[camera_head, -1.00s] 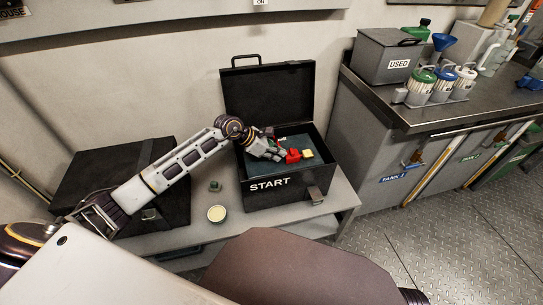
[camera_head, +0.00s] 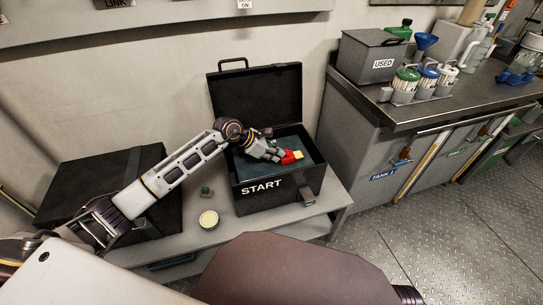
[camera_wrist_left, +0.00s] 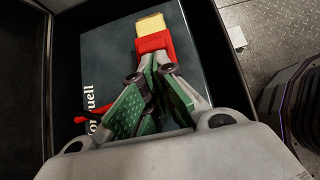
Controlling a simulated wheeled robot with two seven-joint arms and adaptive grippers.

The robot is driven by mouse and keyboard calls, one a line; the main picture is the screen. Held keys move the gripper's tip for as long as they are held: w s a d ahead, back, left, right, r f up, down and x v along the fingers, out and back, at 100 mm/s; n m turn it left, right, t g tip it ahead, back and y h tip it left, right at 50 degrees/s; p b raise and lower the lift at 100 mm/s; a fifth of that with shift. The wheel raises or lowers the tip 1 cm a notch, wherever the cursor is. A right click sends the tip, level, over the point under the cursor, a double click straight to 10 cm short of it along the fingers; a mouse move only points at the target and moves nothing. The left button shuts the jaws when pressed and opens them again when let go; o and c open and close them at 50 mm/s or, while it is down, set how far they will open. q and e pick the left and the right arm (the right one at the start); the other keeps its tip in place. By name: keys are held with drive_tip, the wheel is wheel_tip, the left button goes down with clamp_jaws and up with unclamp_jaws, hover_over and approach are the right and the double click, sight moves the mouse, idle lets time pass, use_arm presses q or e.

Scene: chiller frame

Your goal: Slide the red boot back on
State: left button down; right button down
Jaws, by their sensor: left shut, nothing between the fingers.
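The red boot (camera_head: 290,157) lies inside the open black START case, at the near end of a yellow block (camera_head: 299,154). In the left wrist view the red boot (camera_wrist_left: 153,43) fits against or over the lower part of the yellow block (camera_wrist_left: 151,25), with no clear gap; how deep it sits is hidden. My left gripper (camera_head: 277,156) is inside the case, just left of the boot. In the left wrist view its fingertips (camera_wrist_left: 152,66) are together and empty, touching or almost touching the boot's near end. My right gripper is out of view.
The START case (camera_head: 270,199) stands on a grey bench (camera_head: 331,200), its lid (camera_head: 255,98) raised behind. A dark panel with white lettering (camera_wrist_left: 105,90) lies inside. A round pale container (camera_head: 208,219) and a small green item (camera_head: 206,192) are left of the case.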

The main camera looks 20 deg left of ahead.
sight(288, 151)
use_arm(q)
drive_tip(key=shift+w+d, duration=0.7)
drive_tip(key=shift+d, duration=0.35)
drive_tip(key=shift+w+d, duration=0.65)
drive_tip(key=shift+d, duration=0.35)
drive_tip(key=shift+a, duration=0.1)
